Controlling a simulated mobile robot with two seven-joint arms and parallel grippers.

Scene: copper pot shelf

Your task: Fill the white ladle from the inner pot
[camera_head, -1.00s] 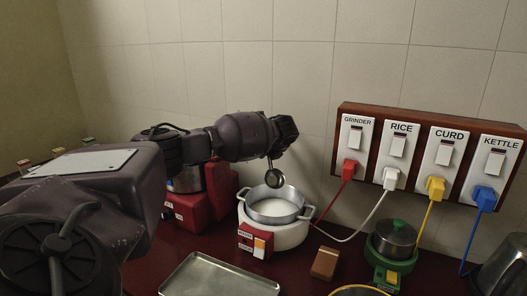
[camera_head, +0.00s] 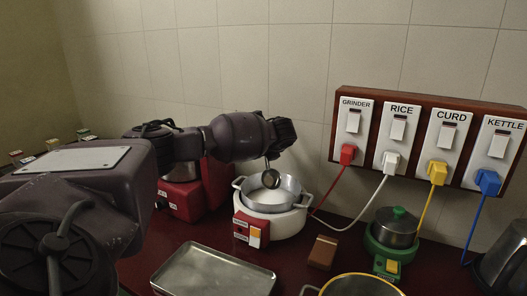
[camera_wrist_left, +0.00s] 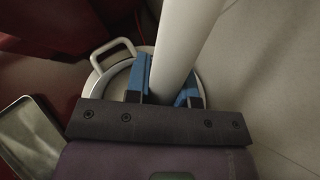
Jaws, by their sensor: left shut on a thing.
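My left gripper (camera_head: 284,134) is shut on the white ladle's handle. In the left wrist view, the white handle (camera_wrist_left: 186,40) runs between the blue fingers (camera_wrist_left: 165,90). The ladle's small dark metallic bowl (camera_head: 271,181) hangs below the gripper, over or inside the far part of the inner pot's opening; I cannot tell whether it touches the contents. The silver inner pot (camera_head: 290,186) sits in the white cooker (camera_head: 272,227) and holds something white (camera_head: 268,199). In the left wrist view the cooker is largely hidden by the gripper and handle. My right gripper is not in view.
A metal tray (camera_head: 214,272) lies in front of the cooker. A brown block (camera_head: 322,252) and a green-based pot (camera_head: 392,232) stand right. A red appliance (camera_head: 181,198) stands left. Cords hang from the switch board (camera_head: 428,92), the white one near the cooker.

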